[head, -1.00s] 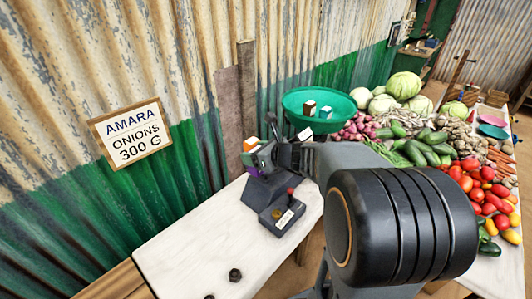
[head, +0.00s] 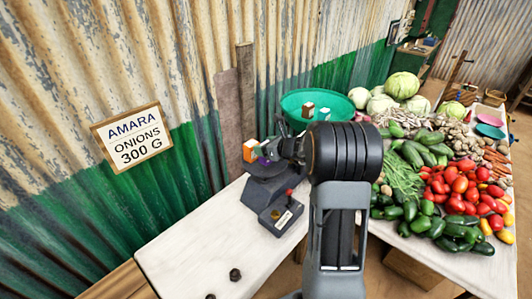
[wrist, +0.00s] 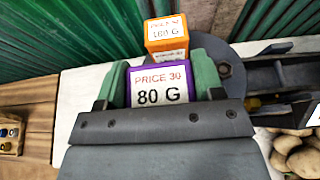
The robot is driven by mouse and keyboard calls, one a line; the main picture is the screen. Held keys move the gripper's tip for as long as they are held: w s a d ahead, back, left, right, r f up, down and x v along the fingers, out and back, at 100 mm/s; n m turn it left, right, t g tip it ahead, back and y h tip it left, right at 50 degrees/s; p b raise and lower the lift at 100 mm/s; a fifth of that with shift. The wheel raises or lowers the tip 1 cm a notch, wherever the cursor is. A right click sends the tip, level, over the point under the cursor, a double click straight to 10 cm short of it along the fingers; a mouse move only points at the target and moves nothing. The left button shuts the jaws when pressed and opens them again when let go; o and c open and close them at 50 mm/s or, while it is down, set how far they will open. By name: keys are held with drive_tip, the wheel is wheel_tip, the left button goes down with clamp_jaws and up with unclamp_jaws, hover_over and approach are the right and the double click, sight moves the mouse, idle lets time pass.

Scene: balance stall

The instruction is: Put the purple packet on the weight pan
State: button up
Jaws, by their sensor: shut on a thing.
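The purple packet (wrist: 160,88), labelled "PRICE 30, 80 G", is between the green fingers of my gripper (wrist: 162,82) in the wrist view. My gripper is shut on it. In the head view the purple packet (head: 264,160) shows only as a small patch by my gripper (head: 272,152). The dark round weight pan (head: 262,171) of the scale is just below; it also shows in the wrist view (wrist: 232,66). An orange packet (head: 250,151) stands on the pan beside the purple one. I cannot tell whether the purple packet touches the pan.
A green bowl (head: 290,103) behind holds a brown and a white packet. The scale's dark base (head: 279,214) stands on the white table (head: 205,240). Vegetables cover the right table. Two small dark weights (head: 235,275) lie in front.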

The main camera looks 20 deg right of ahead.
drive_tip(key=shift+w+d+f, duration=0.15)
drive_tip(key=shift+w+f, duration=0.05)
drive_tip(key=shift+f, duration=0.15)
drive_tip(key=shift+w+d+f, duration=0.1)
drive_tip(key=shift+w+f, duration=0.05)
drive_tip(key=shift+f, duration=1.55)
